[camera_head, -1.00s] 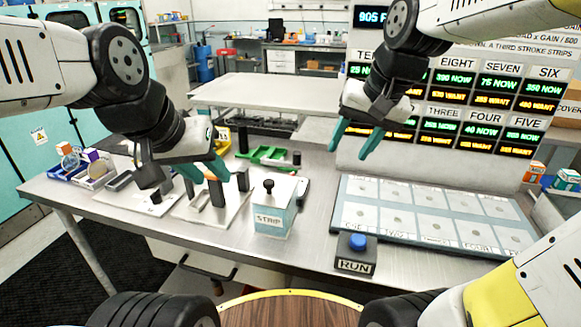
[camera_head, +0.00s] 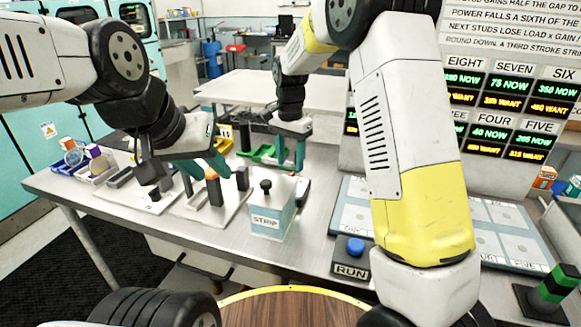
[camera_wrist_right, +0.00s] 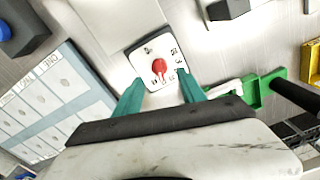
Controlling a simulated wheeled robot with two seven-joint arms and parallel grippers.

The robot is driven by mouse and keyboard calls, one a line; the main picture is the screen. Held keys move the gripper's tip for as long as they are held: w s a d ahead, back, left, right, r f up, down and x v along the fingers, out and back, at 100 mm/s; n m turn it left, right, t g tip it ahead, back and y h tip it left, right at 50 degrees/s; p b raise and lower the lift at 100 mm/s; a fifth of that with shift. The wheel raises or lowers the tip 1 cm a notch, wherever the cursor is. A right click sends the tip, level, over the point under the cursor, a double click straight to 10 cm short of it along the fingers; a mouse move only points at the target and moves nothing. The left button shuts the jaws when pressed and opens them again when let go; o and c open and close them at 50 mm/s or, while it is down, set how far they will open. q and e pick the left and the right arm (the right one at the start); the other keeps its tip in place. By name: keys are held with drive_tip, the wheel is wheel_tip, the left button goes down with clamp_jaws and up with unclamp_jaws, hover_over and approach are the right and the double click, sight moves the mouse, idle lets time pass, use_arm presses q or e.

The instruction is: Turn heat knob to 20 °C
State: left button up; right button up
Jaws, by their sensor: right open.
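The heat knob (camera_wrist_right: 159,67) is a red knob on a small white dial plate (camera_wrist_right: 142,60) in the right wrist view. Its narrow tail points towards the bottom of that view, slightly right. The marks around it are too small to read surely. My right gripper (camera_head: 291,166) is open and empty, its teal fingers pointing down at the bench behind the STRIP box. In the wrist view its fingertips lie either side of the dial's lower part, and contact cannot be told. My left gripper (camera_head: 208,160) is by an orange-topped post (camera_head: 213,185); its grip is unclear.
The STRIP box (camera_head: 272,209) with a black knob stands close in front of my right gripper. A green holder (camera_wrist_right: 265,90) lies beside the dial. The RUN button (camera_head: 355,246) and the slotted board (camera_head: 352,205) are to the right.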

sight(291, 174)
wheel_tip(291, 174, down, 6)
drive_tip(key=shift+r, duration=0.1)
clamp_jaws()
idle(0.4)
